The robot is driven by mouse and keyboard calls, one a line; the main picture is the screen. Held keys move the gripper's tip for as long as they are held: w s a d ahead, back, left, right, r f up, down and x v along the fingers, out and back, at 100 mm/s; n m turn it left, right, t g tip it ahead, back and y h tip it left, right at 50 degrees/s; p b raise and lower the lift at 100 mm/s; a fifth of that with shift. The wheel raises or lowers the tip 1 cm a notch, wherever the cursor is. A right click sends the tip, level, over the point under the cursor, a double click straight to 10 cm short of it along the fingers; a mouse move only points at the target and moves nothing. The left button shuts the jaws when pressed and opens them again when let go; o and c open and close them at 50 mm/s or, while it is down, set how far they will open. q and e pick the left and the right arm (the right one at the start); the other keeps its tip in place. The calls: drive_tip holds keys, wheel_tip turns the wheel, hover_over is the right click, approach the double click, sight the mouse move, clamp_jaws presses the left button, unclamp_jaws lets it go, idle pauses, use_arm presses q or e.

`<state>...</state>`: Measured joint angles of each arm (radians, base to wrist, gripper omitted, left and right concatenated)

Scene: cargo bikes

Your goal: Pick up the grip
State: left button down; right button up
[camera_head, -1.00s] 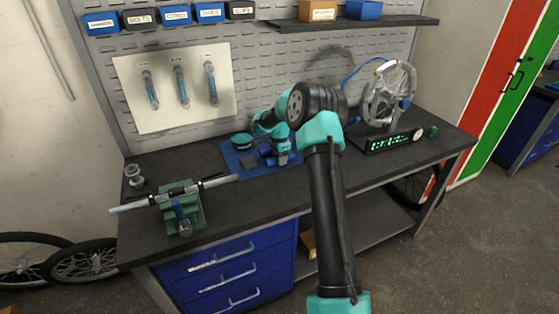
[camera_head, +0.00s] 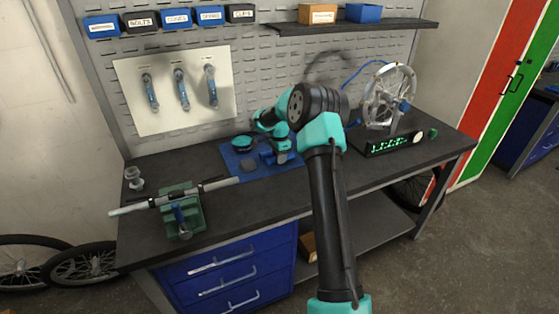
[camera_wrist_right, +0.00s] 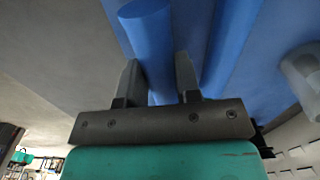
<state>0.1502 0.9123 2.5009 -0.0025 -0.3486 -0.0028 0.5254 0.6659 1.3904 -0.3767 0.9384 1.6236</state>
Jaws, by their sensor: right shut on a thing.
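The grip, a blue cylinder (camera_wrist_right: 150,40), stands out between the two dark fingers of my right gripper (camera_wrist_right: 158,85) in the right wrist view. The fingers are shut on it. In the head view my right gripper (camera_head: 272,156) is low over the blue mat (camera_head: 236,167) on the bench, and the grip is too small and covered there to make out clearly. My left gripper is not in view.
A green vise (camera_head: 190,219) holds a handlebar (camera_head: 165,199) at the left of the bench. A spoked wheel (camera_head: 388,98) stands behind a lit display (camera_head: 395,144) at the right. The pegboard is behind. Bare bench top lies in front of the mat.

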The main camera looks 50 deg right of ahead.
drive_tip(key=shift+r, duration=0.55)
drive_tip(key=shift+s+a+r, duration=0.3)
drive_tip(key=shift+a+r, duration=0.1)
drive_tip(key=s+a, duration=0.3)
drive_tip(key=s+a+r, duration=0.1)
drive_tip(key=s+a, duration=0.2)
drive_tip(key=a, duration=0.1)
drive_tip(key=s+a, duration=0.4)
drive_tip(key=shift+a+r, duration=0.15)
drive_tip(key=shift+r, duration=0.05)
